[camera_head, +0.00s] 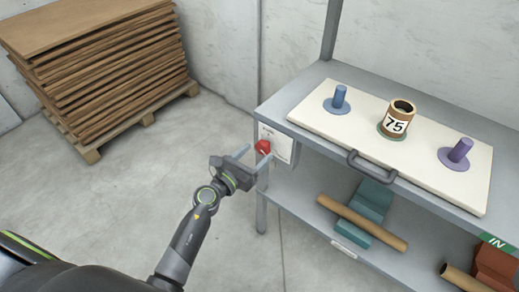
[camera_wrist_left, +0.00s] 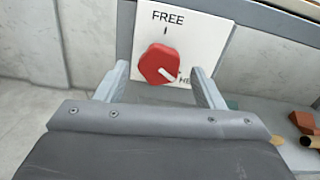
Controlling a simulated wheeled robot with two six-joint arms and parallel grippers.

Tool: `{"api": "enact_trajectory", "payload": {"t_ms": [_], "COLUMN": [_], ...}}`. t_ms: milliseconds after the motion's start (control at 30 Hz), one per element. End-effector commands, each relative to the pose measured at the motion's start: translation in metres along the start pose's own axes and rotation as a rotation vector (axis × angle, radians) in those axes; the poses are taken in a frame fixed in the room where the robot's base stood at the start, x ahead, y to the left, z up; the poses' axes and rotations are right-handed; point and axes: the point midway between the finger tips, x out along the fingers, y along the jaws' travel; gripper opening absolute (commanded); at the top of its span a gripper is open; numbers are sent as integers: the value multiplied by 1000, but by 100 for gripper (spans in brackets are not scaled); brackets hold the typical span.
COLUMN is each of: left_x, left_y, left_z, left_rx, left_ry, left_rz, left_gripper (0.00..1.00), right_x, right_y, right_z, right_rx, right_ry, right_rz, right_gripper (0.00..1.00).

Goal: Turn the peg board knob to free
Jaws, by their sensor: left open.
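The red knob (camera_head: 263,147) sits on a white label plate (camera_head: 280,144) on the front left corner of the grey bench. In the left wrist view the knob (camera_wrist_left: 159,64) has a white pointer mark aimed to the lower right, toward a partly hidden word beginning "HE". The word "FREE" stands above the knob. My left gripper (camera_head: 252,158) is open, with its fingers on either side of the knob and apart from it in the wrist view (camera_wrist_left: 158,85). The cream peg board (camera_head: 330,122) lies on the bench top. My right gripper is not in view.
The board carries a blue peg (camera_head: 339,96), a tube marked 75 (camera_head: 397,118) and a purple peg (camera_head: 461,150). A grey handle (camera_head: 371,167) juts from its front edge. A cardboard tube (camera_head: 362,222) lies on the lower shelf. Stacked brown sheets (camera_head: 100,65) stand at the back left.

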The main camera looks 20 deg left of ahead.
Motion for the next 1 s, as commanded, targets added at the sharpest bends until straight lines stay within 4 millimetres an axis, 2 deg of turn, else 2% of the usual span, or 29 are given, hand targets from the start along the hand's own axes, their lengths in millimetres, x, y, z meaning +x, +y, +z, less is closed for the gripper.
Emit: {"api": "enact_trajectory", "payload": {"t_ms": [33,200,567,900,1000], "left_x": [8,22,26,26,26], "left_y": [0,0,0,0,0], "left_z": [0,0,0,0,0], "left_rx": [0,0,0,0,-3], "left_ry": [-1,0,0,0,0], "left_rz": [0,0,1,1,1], "left_gripper": [62,62,61,18,18], "right_x": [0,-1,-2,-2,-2], "right_y": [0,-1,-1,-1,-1], "right_z": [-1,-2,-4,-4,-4], "right_rx": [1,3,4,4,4], "right_ry": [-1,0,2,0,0], "right_rz": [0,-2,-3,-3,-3], "right_gripper": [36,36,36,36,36]}}
